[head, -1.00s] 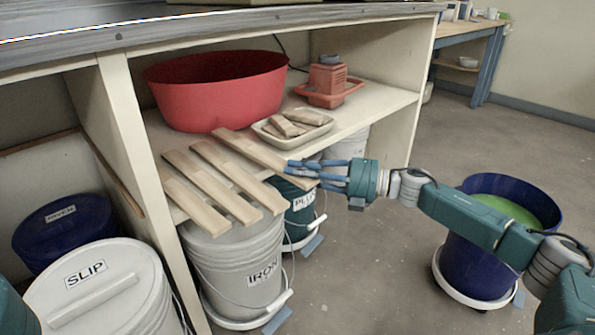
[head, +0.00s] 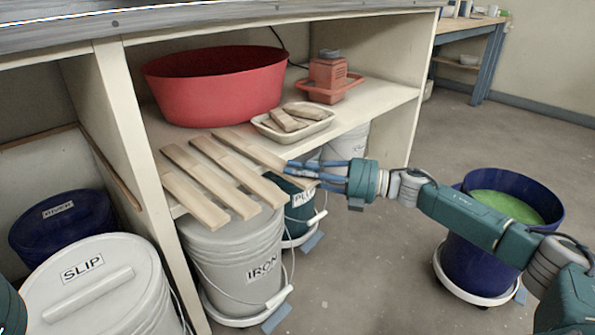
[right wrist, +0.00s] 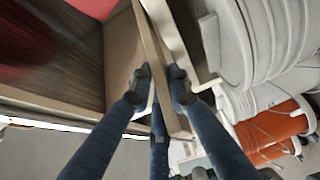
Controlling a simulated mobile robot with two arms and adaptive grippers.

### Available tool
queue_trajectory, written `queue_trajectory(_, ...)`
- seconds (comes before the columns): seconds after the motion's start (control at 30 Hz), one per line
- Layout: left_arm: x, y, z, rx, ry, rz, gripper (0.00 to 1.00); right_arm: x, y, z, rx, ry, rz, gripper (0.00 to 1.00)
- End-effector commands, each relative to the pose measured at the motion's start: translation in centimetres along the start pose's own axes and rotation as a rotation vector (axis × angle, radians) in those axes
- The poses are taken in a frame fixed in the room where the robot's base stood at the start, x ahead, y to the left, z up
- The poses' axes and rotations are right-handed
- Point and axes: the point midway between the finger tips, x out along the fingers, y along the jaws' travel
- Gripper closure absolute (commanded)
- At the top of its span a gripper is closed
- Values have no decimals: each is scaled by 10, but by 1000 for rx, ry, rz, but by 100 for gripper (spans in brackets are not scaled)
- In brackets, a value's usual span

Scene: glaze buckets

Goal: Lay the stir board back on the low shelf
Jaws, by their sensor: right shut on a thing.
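The stir board (head: 246,148) is a flat, pale wooden strip. My right gripper (head: 292,172) is shut on its near end, just out past the shelf's front edge. The far part of the board lies over the low shelf (head: 378,98), to the right of three similar boards (head: 208,182) that jut over the same edge. I cannot tell whether the held board touches the shelf. In the right wrist view the fingers (right wrist: 158,80) close on both sides of the board (right wrist: 152,42). My left gripper is not in view.
A red basin (head: 215,95) stands behind the boards. A cream tray with wooden pieces (head: 268,128) sits just right of the held board. Lidded buckets, one labelled IRON (head: 235,255), stand below. A blue bucket with green contents (head: 478,265) stands on the floor at right.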

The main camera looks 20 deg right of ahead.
Motion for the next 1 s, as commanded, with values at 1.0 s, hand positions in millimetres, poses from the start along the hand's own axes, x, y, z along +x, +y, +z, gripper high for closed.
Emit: queue_trajectory(1.0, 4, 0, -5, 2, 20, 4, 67, -48, -9, 1, 2, -3, -7, 61)
